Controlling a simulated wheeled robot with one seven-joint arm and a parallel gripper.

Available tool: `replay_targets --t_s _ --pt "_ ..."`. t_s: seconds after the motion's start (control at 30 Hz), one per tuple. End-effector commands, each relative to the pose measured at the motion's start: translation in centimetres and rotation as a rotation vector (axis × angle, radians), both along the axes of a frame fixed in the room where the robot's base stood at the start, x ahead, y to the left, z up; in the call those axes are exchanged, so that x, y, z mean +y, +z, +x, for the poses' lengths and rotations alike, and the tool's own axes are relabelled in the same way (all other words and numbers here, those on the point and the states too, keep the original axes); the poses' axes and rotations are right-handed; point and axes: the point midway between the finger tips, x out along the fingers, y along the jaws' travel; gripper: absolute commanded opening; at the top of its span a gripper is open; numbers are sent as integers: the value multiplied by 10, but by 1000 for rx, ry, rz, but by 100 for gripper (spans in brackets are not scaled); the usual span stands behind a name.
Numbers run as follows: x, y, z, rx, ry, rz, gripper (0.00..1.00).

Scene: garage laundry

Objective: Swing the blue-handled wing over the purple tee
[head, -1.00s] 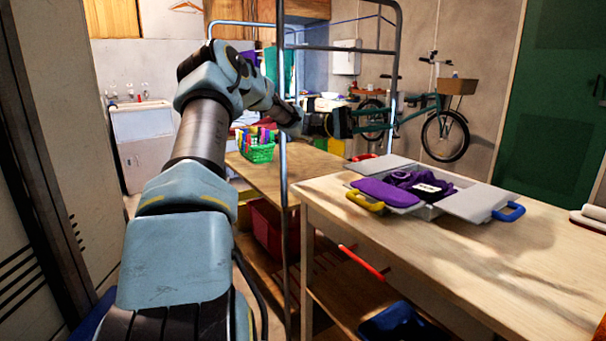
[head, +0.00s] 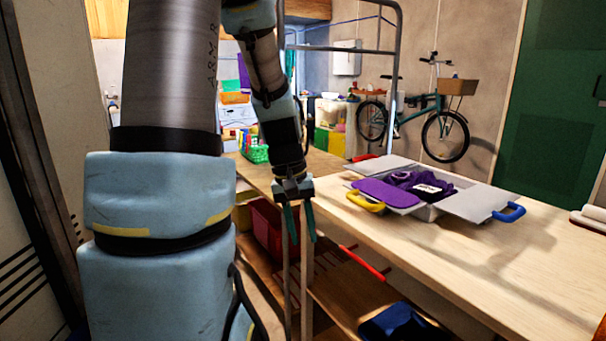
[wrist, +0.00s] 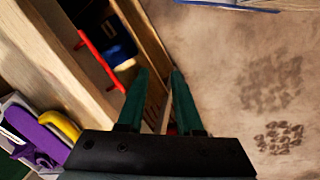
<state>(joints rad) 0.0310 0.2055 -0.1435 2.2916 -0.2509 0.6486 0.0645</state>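A grey folding board with hinged wings lies on the wooden workbench (head: 555,262). Its blue-handled wing (head: 472,202) is spread flat to the right, its blue handle (head: 510,212) toward the bench's right side. The purple tee (head: 405,180), with a white patch, lies bunched in the middle; more purple covers the yellow-handled wing at left. My gripper (head: 300,238) points down, left of the bench's edge and well apart from the board. Its green fingers (wrist: 160,72) are apart with nothing between them. The wrist view shows the purple cloth (wrist: 35,140) and yellow handle (wrist: 60,124) at lower left.
A metal rail frame (head: 398,60) stands behind the bench's left end. A red bar (head: 363,263) juts from the bench's front, above a blue bin (head: 400,322). A second bench with a green basket (head: 255,154) is beyond.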

Motion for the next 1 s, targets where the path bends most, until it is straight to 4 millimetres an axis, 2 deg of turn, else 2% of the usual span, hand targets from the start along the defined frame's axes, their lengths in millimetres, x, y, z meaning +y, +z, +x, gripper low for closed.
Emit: replay_targets --t_s 0.1,0.3,0.4,0.5,1.0 --pt "32 1 -17 -104 -12 82 35" --pt "67 4 -41 -255 -44 162 35" --pt "67 -21 -42 -245 -45 164 35" --pt "67 -35 -44 -231 -46 164 35" --pt "66 -95 -55 -177 -50 165 35"
